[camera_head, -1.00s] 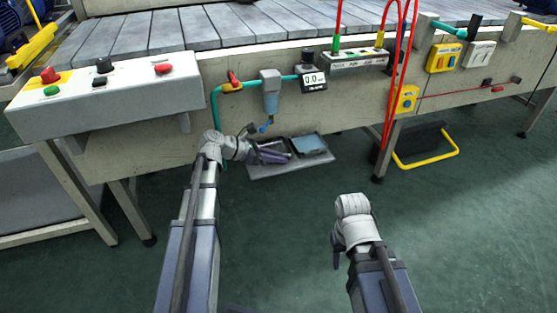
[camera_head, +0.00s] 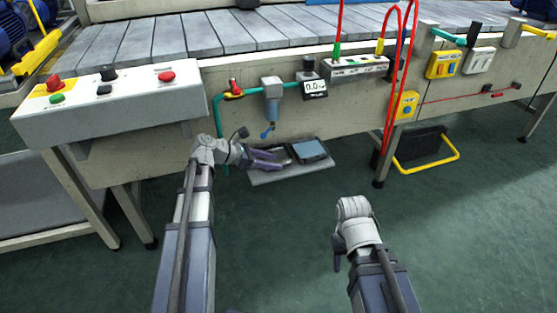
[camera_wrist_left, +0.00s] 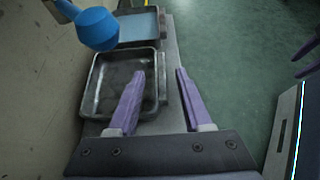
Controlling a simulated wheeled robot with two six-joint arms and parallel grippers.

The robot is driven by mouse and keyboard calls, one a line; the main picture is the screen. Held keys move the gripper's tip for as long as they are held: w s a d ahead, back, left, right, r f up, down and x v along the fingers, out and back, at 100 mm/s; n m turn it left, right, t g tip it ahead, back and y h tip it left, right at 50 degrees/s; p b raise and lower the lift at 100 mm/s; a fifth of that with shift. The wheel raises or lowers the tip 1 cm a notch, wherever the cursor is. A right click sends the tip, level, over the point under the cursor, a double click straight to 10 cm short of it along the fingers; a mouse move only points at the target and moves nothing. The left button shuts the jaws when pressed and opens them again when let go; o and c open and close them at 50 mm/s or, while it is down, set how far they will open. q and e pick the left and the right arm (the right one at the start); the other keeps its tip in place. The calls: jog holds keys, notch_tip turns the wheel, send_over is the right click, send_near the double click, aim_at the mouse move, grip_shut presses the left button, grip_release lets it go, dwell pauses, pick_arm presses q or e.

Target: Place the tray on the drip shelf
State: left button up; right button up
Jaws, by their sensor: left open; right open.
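The drip shelf (camera_head: 290,174) is a grey plate low under the bench, below the blue-tipped filter drain. An empty metal tray (camera_wrist_left: 100,88) with a pale rim sits on it; in the head view my left gripper partly hides it. A second tray holding blue liquid (camera_head: 311,150) sits beyond it, and also shows in the wrist view (camera_wrist_left: 138,28). My left gripper (camera_wrist_left: 161,74) is open. One finger overlaps the empty tray's inside and the other is right of its right wall; contact cannot be told. My right gripper (camera_head: 337,262) is open, away from the shelf.
The filter bowl (camera_head: 272,108) with its blue drain (camera_wrist_left: 97,29) hangs over the shelf. A control box (camera_head: 115,100) stands left on the bench front. Red hoses (camera_head: 388,120) hang to the right. The green floor in front is clear.

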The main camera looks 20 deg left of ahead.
pick_arm(q)
jog(key=p+v, duration=0.3)
jog(key=v, duration=0.5)
jog(key=shift+d+r, duration=0.1)
jog(key=s+d+f+m+g+y, duration=0.3)
jog(key=s+d+f+m+y, duration=0.2)
jog(key=s+d+m, duration=0.4)
jog(key=s+d+f+m+g+y, duration=0.4)
jog(key=s+d+m, duration=0.5)
jog(key=m, duration=1)
jog(key=d+f+y, duration=0.2)
jog(key=d, duration=0.1)
jog(key=shift+s+m+y, duration=0.3)
jog(key=shift+s, duration=0.05)
jog(key=shift+c, duration=0.4)
